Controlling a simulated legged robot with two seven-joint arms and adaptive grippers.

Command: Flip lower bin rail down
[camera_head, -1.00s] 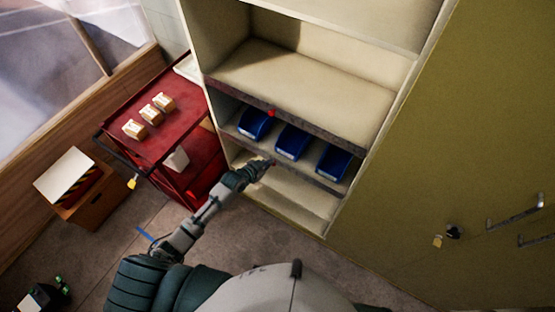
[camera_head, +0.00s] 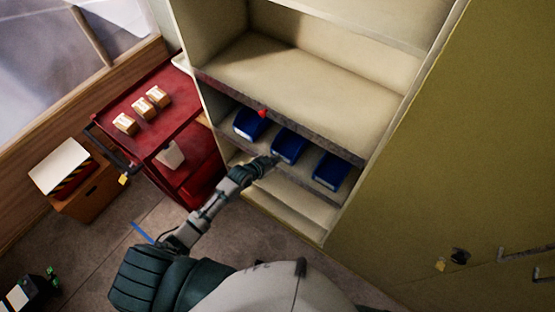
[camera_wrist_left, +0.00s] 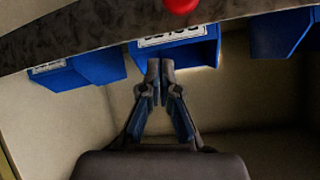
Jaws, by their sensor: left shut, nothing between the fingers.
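A narrow dark rail (camera_head: 310,189) runs along the front edge of the lower shelf, below the blue bins. The left bin (camera_head: 249,124), middle bin (camera_head: 288,144) and right bin (camera_head: 331,170) sit behind it. My left gripper (camera_head: 273,160) is shut and empty at the front of the middle bin, partly covering the rail there. In the left wrist view its closed fingertips (camera_wrist_left: 160,68) point at the lower front of the middle bin (camera_wrist_left: 185,52); contact cannot be told. The lower rail is not clear in that view. My right gripper is not in view.
A dark edge strip (camera_head: 225,91) with a red knob (camera_head: 263,113) runs above the bins; the knob also shows in the wrist view (camera_wrist_left: 181,5). A red cart (camera_head: 180,125) with small boxes stands left of the cabinet. The upper shelf (camera_head: 285,80) is empty.

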